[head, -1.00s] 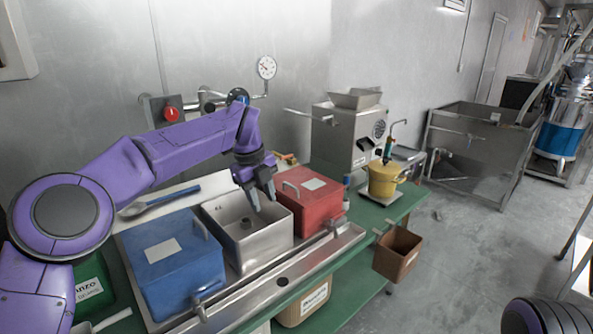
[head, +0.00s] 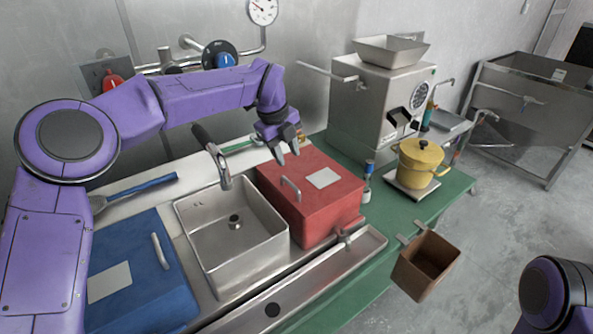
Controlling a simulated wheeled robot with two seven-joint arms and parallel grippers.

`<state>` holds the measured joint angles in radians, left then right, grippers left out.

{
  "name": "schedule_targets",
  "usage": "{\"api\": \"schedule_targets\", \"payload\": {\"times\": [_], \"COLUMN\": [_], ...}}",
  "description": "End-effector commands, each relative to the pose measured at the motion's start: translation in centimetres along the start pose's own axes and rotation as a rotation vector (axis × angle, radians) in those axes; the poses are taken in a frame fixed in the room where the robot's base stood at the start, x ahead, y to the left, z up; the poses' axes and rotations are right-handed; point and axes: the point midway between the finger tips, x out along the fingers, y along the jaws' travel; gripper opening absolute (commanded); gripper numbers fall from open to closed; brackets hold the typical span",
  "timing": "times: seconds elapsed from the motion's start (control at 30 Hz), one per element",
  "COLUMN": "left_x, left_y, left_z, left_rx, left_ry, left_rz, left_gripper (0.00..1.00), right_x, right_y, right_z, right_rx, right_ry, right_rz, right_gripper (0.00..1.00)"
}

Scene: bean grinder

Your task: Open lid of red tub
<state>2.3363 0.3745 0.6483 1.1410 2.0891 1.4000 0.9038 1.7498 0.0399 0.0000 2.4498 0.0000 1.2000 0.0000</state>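The red tub (head: 325,222) stands right of the steel sink basin in the head view. Its flat red lid is shut, with a curved metal handle (head: 290,188) on the left side and a pale blank label (head: 322,178) on top. My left gripper (head: 288,158) hangs just above the back left part of the lid, its fingers pointing down and apart, with nothing between them. It is a short way behind the handle and does not hold it. My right gripper is not in the frame.
A steel basin (head: 200,260) with a tap (head: 212,158) lies left of the tub, and a blue tub (head: 140,285) farther left. A grinder (head: 375,110) and a yellow pot (head: 418,168) stand to the right. A brown bin (head: 425,265) hangs at the table's front edge.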

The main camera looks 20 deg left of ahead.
Motion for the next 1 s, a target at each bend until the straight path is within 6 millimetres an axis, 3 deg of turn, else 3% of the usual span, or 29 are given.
{"api": "schedule_targets", "payload": {"times": [0.2,0.3,0.57,0.6,0.7,1.0], "left_x": [6.7,8.3,9.3,9.3,9.2,9.2], "left_y": [0.5,0.1,-0.2,-0.2,-0.2,-0.1], "left_z": [-1.1,-0.7,-0.4,-0.4,-0.4,-0.5], "left_rx": [0.035,0.033,0.033,0.033,0.033,0.031], "left_ry": [0.034,0.037,0.038,0.038,0.038,0.043], "left_rz": [0.068,0.075,0.078,0.077,0.076,0.079], "left_gripper": [0.38,0.38,0.38,0.35,0.02,0.00], "right_x": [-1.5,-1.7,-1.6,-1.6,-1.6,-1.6], "right_y": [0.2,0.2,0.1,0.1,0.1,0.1], "right_z": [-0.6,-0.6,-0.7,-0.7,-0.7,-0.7], "right_rx": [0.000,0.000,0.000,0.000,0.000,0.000], "right_ry": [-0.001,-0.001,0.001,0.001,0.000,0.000], "right_rz": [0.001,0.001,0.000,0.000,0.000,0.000], "right_gripper": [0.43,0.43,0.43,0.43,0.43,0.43]}}
